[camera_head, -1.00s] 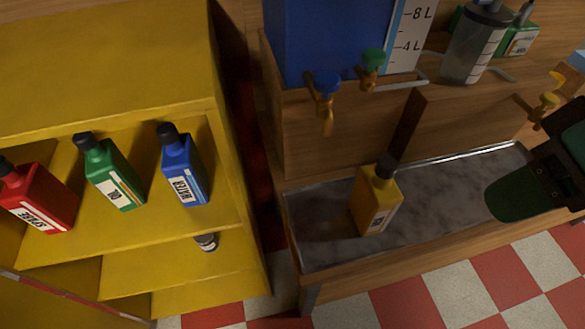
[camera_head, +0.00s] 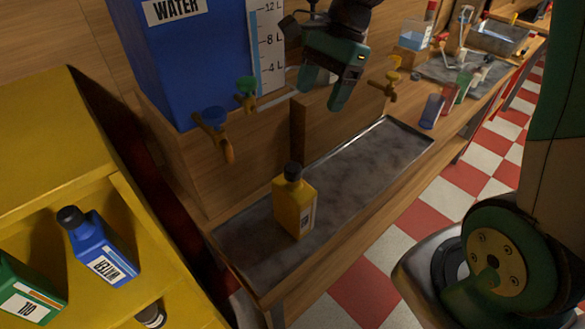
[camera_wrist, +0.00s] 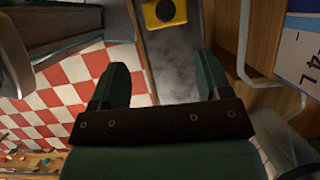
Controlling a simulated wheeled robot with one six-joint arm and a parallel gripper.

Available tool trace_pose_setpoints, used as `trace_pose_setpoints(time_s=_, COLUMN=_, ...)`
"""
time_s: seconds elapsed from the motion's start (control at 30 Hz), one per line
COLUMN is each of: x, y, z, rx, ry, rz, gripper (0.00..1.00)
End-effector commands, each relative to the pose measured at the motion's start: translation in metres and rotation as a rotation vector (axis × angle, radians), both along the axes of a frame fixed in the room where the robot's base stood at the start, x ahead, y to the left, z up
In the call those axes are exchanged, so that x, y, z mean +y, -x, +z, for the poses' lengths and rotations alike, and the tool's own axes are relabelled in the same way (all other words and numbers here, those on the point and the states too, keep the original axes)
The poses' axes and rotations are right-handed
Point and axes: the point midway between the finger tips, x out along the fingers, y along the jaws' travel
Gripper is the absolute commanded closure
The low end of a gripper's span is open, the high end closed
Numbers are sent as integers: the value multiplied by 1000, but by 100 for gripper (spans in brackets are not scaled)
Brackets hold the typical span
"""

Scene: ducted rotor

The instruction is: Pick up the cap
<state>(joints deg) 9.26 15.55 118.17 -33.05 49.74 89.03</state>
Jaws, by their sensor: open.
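A black cap (camera_head: 293,172) sits on top of the upright yellow bottle (camera_head: 292,207) in the tray (camera_head: 375,158). In the wrist view the cap (camera_wrist: 166,10) shows from above on the yellow bottle (camera_wrist: 151,20) at the top edge.
The blue tank (camera_head: 190,70) and its taps (camera_head: 222,130) stand behind the tray. The yellow cabinet (camera_head: 50,120) at left holds a blue water bottle (camera_head: 98,248) and a green oil bottle (camera_head: 30,292). More bottles (camera_head: 445,100) stand to the right. The tray's middle is clear.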

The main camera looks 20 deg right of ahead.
Motion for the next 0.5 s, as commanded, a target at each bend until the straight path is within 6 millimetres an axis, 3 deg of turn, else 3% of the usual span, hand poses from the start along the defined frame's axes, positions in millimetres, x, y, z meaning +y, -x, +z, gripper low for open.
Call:
trace_pose_setpoints(time_s=0.17, x=-8, y=-9, z=-15, rx=59, ry=4, rz=-124, gripper=29)
trace_pose_setpoints(time_s=0.5, x=21, y=-2, z=-82, rx=62, ry=6, rz=-124, gripper=29)
